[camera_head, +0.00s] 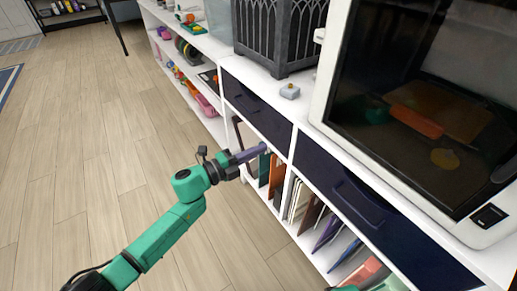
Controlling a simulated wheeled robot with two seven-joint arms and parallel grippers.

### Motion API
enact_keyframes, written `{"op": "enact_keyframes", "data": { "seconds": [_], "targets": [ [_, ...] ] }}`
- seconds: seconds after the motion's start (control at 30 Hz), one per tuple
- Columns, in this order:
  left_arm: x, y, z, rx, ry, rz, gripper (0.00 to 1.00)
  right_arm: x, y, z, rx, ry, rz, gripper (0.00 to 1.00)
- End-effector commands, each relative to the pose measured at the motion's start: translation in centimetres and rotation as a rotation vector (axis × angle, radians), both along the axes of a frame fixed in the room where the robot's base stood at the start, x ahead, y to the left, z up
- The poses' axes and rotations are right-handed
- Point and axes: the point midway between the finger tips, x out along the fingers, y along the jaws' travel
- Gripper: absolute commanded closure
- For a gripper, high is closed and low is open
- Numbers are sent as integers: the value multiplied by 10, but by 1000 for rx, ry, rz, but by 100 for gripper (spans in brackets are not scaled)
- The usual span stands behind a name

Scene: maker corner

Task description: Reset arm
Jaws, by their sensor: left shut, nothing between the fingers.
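My left arm is green and reaches in from the lower left. My left gripper (262,149) is shut and empty, with its fingers pointing right. It is in front of the white shelf unit (289,182), just below the dark upper drawer (258,110) and near the upright folders (273,172). I cannot tell whether the fingertips touch the shelf.
A dark-windowed machine (420,95) and a dark lantern-like box (276,40) stand on the unit's top. A small grey block (290,92) lies between them. A second dark drawer (365,205) is at right. The wooden floor (90,150) at left is clear.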

Motion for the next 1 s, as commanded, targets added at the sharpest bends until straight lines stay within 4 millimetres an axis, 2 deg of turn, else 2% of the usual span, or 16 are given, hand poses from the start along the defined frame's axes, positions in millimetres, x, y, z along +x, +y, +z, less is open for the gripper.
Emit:
{"op": "enact_keyframes", "data": {
  "seconds": [0.1, 0.2, 0.33, 0.57, 0.67, 0.77, 0.83, 0.87, 0.9, 0.93, 0.97, 1.0],
  "targets": [
    [-18, 28, 0, 3, 2, 1, 100, -4, -5, -4, -8, 4, 0, 46],
    [-31, 47, -1, 5, 2, 0, 100, -6, -6, -6, -8, 4, 1, 46],
    [-40, 62, -1, 2, 1, -1, 100, -6, -6, -7, -8, 2, 2, 46],
    [-40, 68, -1, -3, 10, 9, 100, -5, -5, -4, -8, 1, 3, 46],
    [-25, 88, -7, -47, 118, 113, 100, -12, -6, 9, -10, 5, 6, 46],
    [-7, 139, -45, -141, 374, 353, 100, -28, -10, 32, -14, 11, 13, 46],
    [-16, 182, -92, -215, 598, 560, 100, -42, -13, 47, -16, 14, 19, 46],
    [-26, 199, -115, -243, 690, 645, 100, -47, -14, 52, -16, 15, 22, 46],
    [-44, 218, -144, -278, 807, 751, 100, -54, -16, 58, -18, 15, 25, 46],
    [-61, 231, -164, -300, 889, 826, 100, -60, -17, 62, -18, 16, 28, 46],
    [-81, 242, -183, -320, 969, 899, 100, -65, -18, 66, -19, 16, 30, 46],
    [-109, 254, -207, -345, 1072, 991, 100, -71, -19, 72, -20, 17, 33, 46]
  ]
}}
